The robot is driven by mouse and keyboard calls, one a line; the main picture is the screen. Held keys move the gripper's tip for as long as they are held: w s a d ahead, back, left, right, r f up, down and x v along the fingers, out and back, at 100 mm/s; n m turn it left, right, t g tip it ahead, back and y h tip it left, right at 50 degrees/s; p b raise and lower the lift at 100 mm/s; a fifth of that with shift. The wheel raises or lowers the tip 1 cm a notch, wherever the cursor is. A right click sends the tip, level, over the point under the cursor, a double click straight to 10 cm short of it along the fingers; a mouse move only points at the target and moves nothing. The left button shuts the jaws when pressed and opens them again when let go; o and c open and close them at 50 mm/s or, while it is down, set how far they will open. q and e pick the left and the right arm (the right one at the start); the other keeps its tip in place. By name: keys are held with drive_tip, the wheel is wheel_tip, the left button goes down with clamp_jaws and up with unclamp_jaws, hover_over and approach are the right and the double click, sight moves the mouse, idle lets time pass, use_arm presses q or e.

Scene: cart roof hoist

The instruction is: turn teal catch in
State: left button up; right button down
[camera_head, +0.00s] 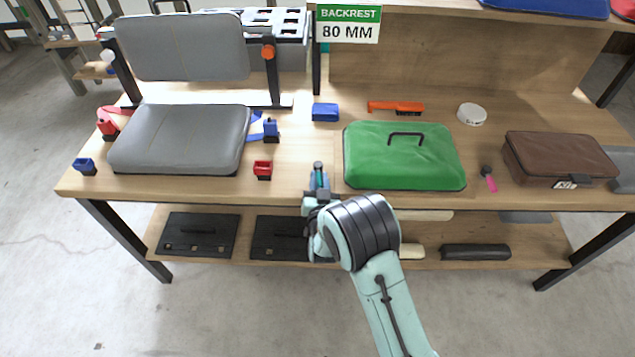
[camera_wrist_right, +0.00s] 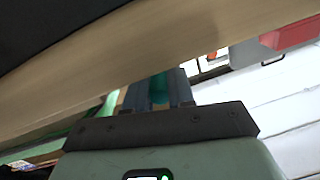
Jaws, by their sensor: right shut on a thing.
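My right gripper (camera_head: 319,181) is at the front edge of the wooden bench, just left of the green case, with its arm coming up from below. A small teal piece, which I take for the teal catch (camera_head: 318,166), shows at its fingertips. In the right wrist view the teal catch (camera_wrist_right: 159,88) is between the two fingers of my right gripper (camera_wrist_right: 158,95), which is shut on it. The fingers hide much of the catch, and I cannot tell how far it is turned. My left gripper is not in view.
The green case (camera_head: 405,155) lies close right of the gripper. A red block (camera_head: 262,170) and a grey seat cushion (camera_head: 180,138) are to the left. A blue block (camera_head: 325,112) lies behind. A brown case (camera_head: 560,158) is at right. A lower shelf (camera_head: 345,250) holds dark pieces.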

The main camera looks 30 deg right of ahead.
drive_tip(key=shift+d+n+y, duration=0.15)
drive_tip(key=shift+n+y, duration=0.15)
drive_tip(key=shift+y, duration=0.1)
drive_tip(key=c, duration=1)
unclamp_jaws()
drive_tip(key=shift+s, duration=0.1)
drive_tip(key=shift+o, duration=0.2)
drive_tip(key=b+v, duration=0.1)
drive_tip(key=v, duration=1.2)
drive_tip(key=shift+s+f, duration=0.2)
